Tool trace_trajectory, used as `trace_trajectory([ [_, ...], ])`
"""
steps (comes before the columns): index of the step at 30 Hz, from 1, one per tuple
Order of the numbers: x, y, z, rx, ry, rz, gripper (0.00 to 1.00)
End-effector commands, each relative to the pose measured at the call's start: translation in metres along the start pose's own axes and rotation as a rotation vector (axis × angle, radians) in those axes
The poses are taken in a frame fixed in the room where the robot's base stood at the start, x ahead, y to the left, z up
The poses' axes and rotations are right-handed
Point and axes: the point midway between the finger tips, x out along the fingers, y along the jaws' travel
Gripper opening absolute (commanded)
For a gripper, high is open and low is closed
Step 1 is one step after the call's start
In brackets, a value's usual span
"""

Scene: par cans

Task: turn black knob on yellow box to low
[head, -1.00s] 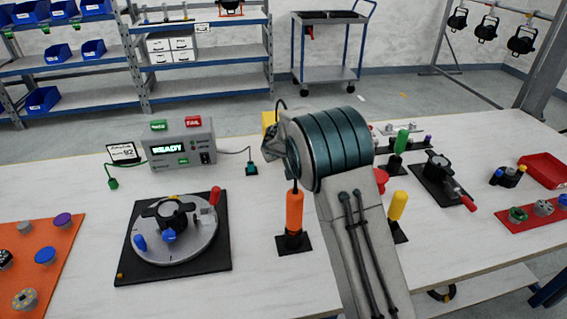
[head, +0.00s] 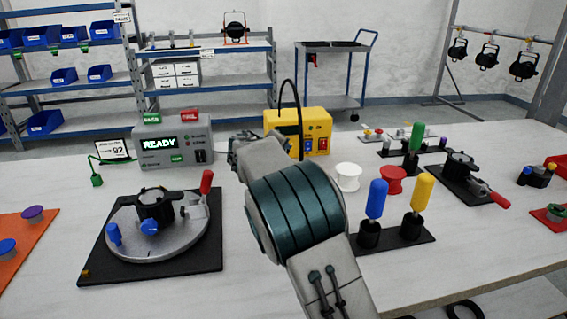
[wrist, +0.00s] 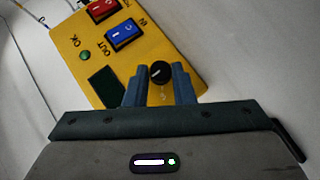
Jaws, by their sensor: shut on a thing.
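The yellow box (head: 318,118) stands on the table in the head view, with its left part hidden behind my arm. In the wrist view the yellow box (wrist: 85,62) lies tilted in the picture, with a red switch (wrist: 102,9), a blue switch (wrist: 122,34), a green light and a dark panel on its face. The black knob (wrist: 160,74) is between the two fingers of my gripper (wrist: 159,88), which is shut on it. A white mark shows on the knob. Its position labels are too small or hidden to read. The knob is hidden in the head view.
A grey READY box (head: 172,157) stands left of my arm. A round fixture on a black plate (head: 205,262) is nearer. White (head: 347,177) and red (head: 392,181) spools and blue (head: 376,199) and yellow (head: 422,192) handles stand right of my arm.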

Motion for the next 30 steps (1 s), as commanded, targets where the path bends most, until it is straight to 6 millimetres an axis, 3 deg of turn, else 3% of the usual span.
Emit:
trace_trajectory([
  [1,0.001,-0.0064,0.0001,-0.016,0.003,0.014,0.0],
  [25,-0.0006,-0.0035,-0.0016,-0.092,-0.003,0.089,0.0],
  [26,-0.0006,-0.0034,-0.0016,-0.092,-0.003,0.089,0.25],
  [27,-0.0005,-0.0034,-0.0015,-0.092,-0.003,0.089,0.36],
  [28,-0.0005,-0.0033,-0.0014,-0.092,-0.003,0.089,0.44],
  [30,-0.0001,-0.0029,-0.0009,-0.091,-0.004,0.089,0.44],
])
